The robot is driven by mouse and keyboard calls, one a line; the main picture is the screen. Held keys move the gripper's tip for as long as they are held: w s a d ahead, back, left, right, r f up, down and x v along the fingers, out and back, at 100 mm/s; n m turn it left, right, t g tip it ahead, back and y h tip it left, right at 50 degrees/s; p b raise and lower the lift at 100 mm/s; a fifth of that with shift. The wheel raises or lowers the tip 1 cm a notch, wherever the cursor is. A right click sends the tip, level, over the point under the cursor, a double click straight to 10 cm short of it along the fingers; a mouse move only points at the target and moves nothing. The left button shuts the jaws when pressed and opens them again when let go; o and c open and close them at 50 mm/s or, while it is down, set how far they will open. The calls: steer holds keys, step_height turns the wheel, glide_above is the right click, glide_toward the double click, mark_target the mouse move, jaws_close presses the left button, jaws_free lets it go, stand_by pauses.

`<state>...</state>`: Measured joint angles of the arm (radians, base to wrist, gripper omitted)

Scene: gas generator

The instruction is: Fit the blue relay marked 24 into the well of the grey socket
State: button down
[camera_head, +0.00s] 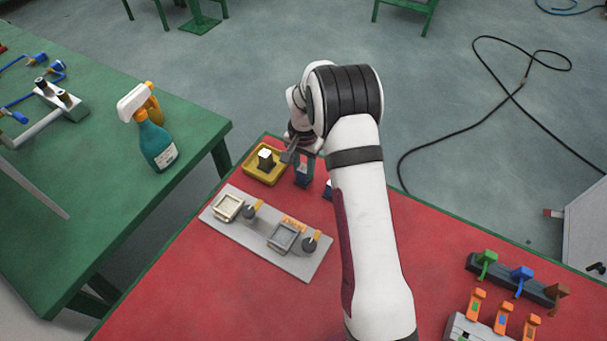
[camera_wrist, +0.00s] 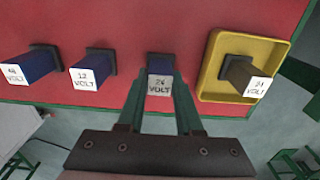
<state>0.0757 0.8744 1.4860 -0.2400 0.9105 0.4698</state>
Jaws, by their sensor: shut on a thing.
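The blue relay marked 24 (camera_wrist: 159,84) is between the fingers of my gripper (camera_wrist: 158,95), which is shut on it. In the head view the blue relay (camera_head: 302,177) shows under my gripper (camera_head: 300,158), upright over the red table top. I cannot tell whether its base touches the table. The grey socket (camera_head: 283,238) sits on a light grey plate (camera_head: 268,252), apart from my gripper and nearer the camera. Its square well looks empty. A cream socket (camera_head: 228,207) is on the same plate, to the left.
A yellow tray (camera_wrist: 211,77) holds a dark relay marked 24 (camera_wrist: 243,75), close beside my gripper. Blue relays marked 12 (camera_wrist: 93,66) and 48 (camera_wrist: 32,65) stand on the other side. Levers (camera_head: 251,211) (camera_head: 310,243) rise beside the sockets.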

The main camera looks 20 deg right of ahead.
mark_target(303, 168)
steer(key=shift+r, duration=0.55)
step_height(303, 168, up, 3)
steer(key=s+d+r, duration=0.7)
steer(key=d, duration=0.2)
steer(key=s+a+r, duration=0.2)
steer(key=s+a, duration=0.6)
steer(key=s, duration=0.4)
steer(key=shift+w+a+f, duration=0.6)
steer(key=shift+a+f, duration=1.05)
steer(key=shift+f, duration=0.15)
steer(key=shift+w+a+f, duration=0.65)
steer(key=shift+a+f, duration=0.95)
steer(key=shift+f, duration=0.15)
steer(key=shift+w+a+f, duration=0.6)
steer(key=shift+a+f, duration=1.05)
steer(key=shift+f, duration=0.15)
steer(key=shift+f, duration=0.1)
